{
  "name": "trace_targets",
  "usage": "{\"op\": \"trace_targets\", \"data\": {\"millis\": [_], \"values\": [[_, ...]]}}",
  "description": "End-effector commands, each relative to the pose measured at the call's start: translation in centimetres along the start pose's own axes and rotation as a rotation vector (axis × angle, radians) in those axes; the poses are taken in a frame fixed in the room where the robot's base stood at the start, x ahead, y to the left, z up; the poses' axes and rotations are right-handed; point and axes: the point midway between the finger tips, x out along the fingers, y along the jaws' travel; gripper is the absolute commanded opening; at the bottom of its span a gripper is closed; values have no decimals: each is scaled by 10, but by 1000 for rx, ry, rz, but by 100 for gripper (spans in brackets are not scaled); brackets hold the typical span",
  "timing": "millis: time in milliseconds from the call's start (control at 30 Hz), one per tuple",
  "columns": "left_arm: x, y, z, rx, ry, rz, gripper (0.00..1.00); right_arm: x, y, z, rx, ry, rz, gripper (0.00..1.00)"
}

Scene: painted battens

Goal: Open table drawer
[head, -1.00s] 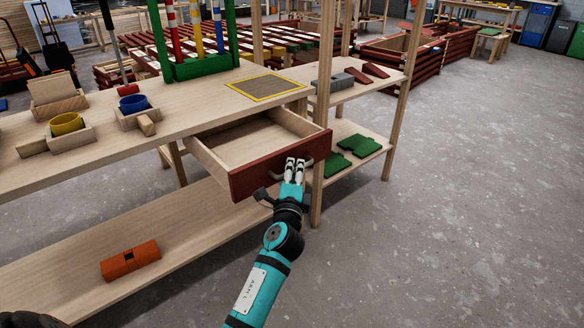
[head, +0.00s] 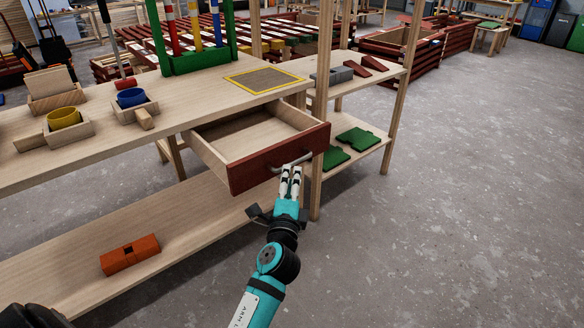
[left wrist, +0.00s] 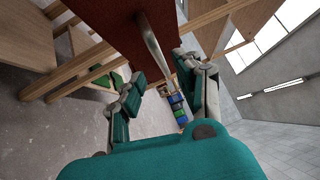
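The table drawer (head: 279,158) with a dark red front stands pulled out from under the tabletop, and its inside looks empty. Its grey metal handle (head: 291,163) is on the front. In the left wrist view the red front (left wrist: 117,25) and the handle (left wrist: 151,42) are close ahead. My left gripper (head: 291,172) is just in front of the handle. Its fingers are spread apart with nothing clasped between them, and the wrist view (left wrist: 158,70) shows them apart too. I cannot tell whether a finger touches the handle. My right gripper is not in view.
The wooden table (head: 190,113) bears a yellow cup (head: 64,118) and a blue cup (head: 131,98) in wooden holders. An orange block (head: 130,254) lies on the lower shelf. Green pieces (head: 357,139) lie on the side shelf. The floor at right is clear.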

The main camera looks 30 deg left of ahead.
Motion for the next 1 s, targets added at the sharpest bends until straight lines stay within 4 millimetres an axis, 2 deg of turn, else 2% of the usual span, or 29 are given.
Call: {"op": "trace_targets", "data": {"millis": [100, 333, 900, 1000], "values": [[-26, 2, 0, -3, 0, 4, 34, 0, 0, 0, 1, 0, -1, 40], [-54, 1, 0, -1, -1, 3, 34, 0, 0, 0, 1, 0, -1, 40], [-59, 0, 0, -1, -1, 1, 34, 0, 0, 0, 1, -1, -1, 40], [-62, 5, 6, -34, -13, 22, 34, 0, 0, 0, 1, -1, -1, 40]]}}
